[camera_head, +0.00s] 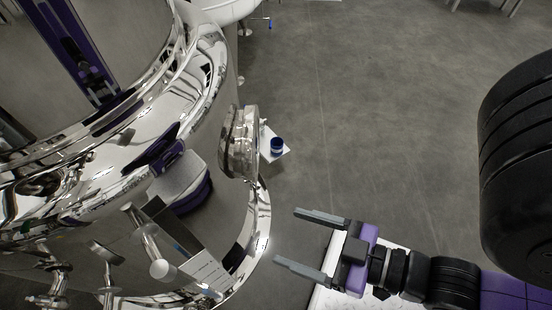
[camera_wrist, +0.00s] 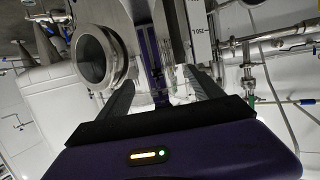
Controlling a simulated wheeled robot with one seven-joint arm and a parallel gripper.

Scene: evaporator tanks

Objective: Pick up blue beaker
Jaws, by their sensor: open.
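The blue beaker (camera_head: 277,145) is a small dark blue cylinder in the head view. It stands on a small white shelf (camera_head: 274,156) beside the shiny tank, just right of the tank's round port. My gripper (camera_head: 284,237) is at the lower middle of the head view, below and apart from the beaker. Its two grey fingers point left toward the tank and are spread wide with nothing between them. In the wrist view my gripper (camera_wrist: 160,88) also shows its two fingers apart. I cannot make out the beaker in the wrist view.
A large polished tank (camera_head: 215,200) with a protruding round port (camera_head: 238,142) fills the left of the head view. The port also shows in the wrist view (camera_wrist: 97,58), with pipes and valves (camera_wrist: 262,72) at right. Open grey floor (camera_head: 390,110) lies right of the shelf.

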